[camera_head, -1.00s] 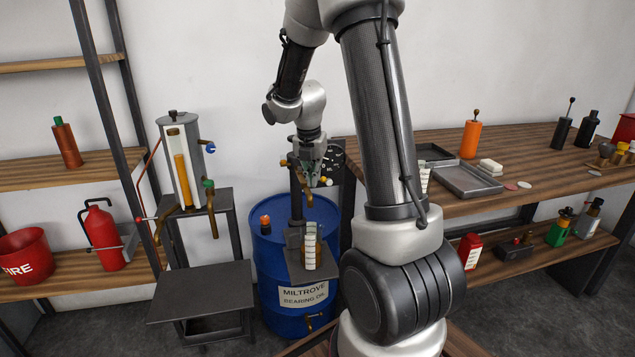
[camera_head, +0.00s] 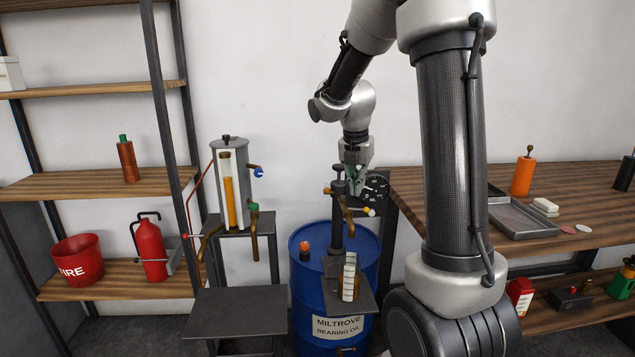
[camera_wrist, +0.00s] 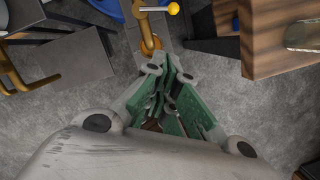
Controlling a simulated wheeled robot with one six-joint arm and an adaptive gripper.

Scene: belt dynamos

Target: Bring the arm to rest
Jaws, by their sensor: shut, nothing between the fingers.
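My gripper (camera_head: 355,184) hangs from my raised, bent arm, beside the dark hand pump on the blue oil drum (camera_head: 302,290). In the wrist view my gripper (camera_wrist: 165,80) shows its green finger pads close together, with nothing between them. The pump (camera_head: 337,225) stands upright on the drum, with a brass spout. A tall clear measure with a white scale (camera_head: 349,278) stands on a small dark shelf in front of the pump. Part of the pump's brass spout (camera_wrist: 148,35) and a yellow knob (camera_wrist: 173,8) show at the top of the wrist view.
A dispenser with an amber sight tube (camera_head: 229,185) stands on a dark stand to the left. A round dial (camera_head: 376,187) is behind the gripper. The wooden bench (camera_head: 450,215) with metal trays is at right. A shelf holds a fire bucket (camera_head: 77,260) and red extinguisher (camera_head: 149,250).

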